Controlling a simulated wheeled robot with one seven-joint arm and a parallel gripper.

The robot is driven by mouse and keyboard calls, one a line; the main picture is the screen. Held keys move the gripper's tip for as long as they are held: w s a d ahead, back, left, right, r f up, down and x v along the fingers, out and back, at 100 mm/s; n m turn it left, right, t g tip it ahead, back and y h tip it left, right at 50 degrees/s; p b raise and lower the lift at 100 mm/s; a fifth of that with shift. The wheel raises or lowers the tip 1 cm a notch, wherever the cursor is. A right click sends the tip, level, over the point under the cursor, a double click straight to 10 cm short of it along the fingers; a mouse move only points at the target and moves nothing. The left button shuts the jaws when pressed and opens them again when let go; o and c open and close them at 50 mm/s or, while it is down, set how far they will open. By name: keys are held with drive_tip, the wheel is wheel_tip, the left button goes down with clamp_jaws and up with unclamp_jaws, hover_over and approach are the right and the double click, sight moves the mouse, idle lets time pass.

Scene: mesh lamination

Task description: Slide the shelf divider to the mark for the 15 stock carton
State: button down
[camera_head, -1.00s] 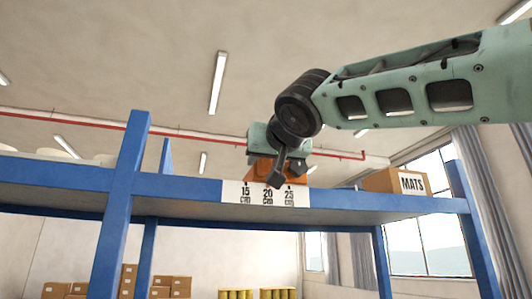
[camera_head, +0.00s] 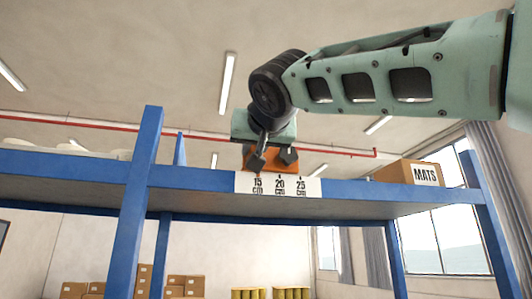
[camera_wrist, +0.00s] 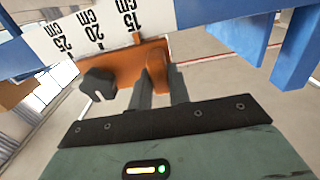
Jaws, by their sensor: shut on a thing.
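The orange shelf divider (camera_head: 300,162) stands on the blue shelf, behind the white label strip (camera_head: 241,184) with the 15, 20 and 25 cm marks. My gripper (camera_head: 272,159) is over the strip, above the stretch from 15 to 20 cm, and is shut on the divider. In the wrist view the divider (camera_wrist: 131,68) has an upright orange tab with dark fingers beside it. This tab shows near the 15 cm tick. Fingers hide part of the divider, so exact alignment with the tick cannot be told.
A carton labelled MATS (camera_head: 408,172) stands on the shelf at the right. A blue post (camera_head: 135,200) rises at the shelf's left. White rounded items (camera_head: 92,152) lie farther left. The shelf's front beam (camera_head: 200,180) runs below my gripper.

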drive_tip(key=shift+s+a+r, duration=0.1)
drive_tip(key=shift+a, duration=0.05)
drive_tip(key=c, duration=1.3)
unclamp_jaws()
drive_tip(key=shift+a, duration=0.15)
drive_tip(key=b+v, duration=0.9)
drive_tip(key=v, duration=0.8)
drive_tip(key=shift+s+d, duration=0.2)
